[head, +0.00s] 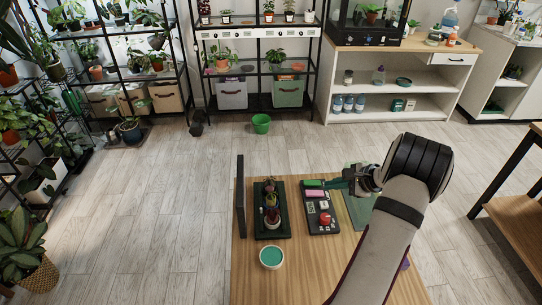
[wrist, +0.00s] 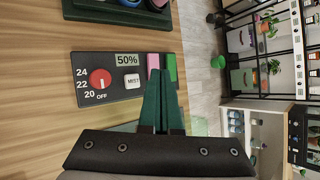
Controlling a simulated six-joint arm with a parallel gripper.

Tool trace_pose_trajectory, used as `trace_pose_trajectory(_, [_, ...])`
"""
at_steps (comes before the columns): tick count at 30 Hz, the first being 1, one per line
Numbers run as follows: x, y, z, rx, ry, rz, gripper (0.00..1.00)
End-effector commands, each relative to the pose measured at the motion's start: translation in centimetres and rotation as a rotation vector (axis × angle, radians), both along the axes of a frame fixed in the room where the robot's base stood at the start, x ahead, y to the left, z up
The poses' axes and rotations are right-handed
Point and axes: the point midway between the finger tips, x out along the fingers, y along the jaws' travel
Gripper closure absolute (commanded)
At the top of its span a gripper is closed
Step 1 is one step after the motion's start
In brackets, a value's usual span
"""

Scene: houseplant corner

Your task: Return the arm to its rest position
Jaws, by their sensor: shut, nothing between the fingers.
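My gripper (head: 333,184) is above the far right of the wooden table in the head view, its arm rising from the lower right. In the wrist view its two dark green fingers (wrist: 161,76) lie together, shut and empty. Beyond the fingertips is a black control panel (wrist: 120,92) with a red dial (wrist: 100,79), a white MIST button (wrist: 132,81) and a 50% display (wrist: 127,60). A pink block (wrist: 153,62) and a green block (wrist: 171,68) are at the panel's end, partly behind the fingers. The panel also shows in the head view (head: 322,228).
Left of the panel, a dark tray (head: 285,225) holds several small potted plants. A white pot with a teal top (head: 272,257) stands in front of it. A dark upright board (head: 240,196) edges the table's left side. A green mat (head: 356,206) lies right of the panel.

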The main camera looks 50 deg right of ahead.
Motion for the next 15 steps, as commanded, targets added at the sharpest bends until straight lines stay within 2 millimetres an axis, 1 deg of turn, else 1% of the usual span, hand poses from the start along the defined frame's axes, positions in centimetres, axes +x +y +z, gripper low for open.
trace_pose_trajectory(2, [0.5, 0.4, 0.3, -0.002, 0.003, 0.016, 1.0])
trace_pose_trajectory(4, [2.4, 2.4, 1.5, -0.01, 0.015, 0.086, 1.0])
trace_pose_trajectory(5, [3.7, 3.9, 2.4, -0.017, 0.024, 0.137, 1.0])
trace_pose_trajectory(6, [5.6, 6.6, 3.8, -0.027, 0.041, 0.224, 1.0])
trace_pose_trajectory(8, [8.4, 11.9, 6.1, -0.051, 0.074, 0.383, 1.0])
trace_pose_trajectory(9, [9.8, 15.9, 7.6, -0.068, 0.098, 0.497, 1.0])
trace_pose_trajectory(10, [10.5, 18.9, 8.6, -0.084, 0.118, 0.582, 1.0])
trace_pose_trajectory(11, [10.9, 22.0, 9.6, -0.1, 0.137, 0.667, 1.0])
trace_pose_trajectory(12, [10.9, 26.1, 10.7, -0.124, 0.165, 0.784, 1.0])
trace_pose_trajectory(13, [10.6, 29.3, 11.5, -0.145, 0.186, 0.873, 1.0])
trace_pose_trajectory(14, [9.9, 32.4, 12.1, -0.171, 0.209, 0.965, 1.0])
trace_pose_trajectory(15, [8.5, 36.4, 12.9, -0.208, 0.24, 1.089, 1.0])
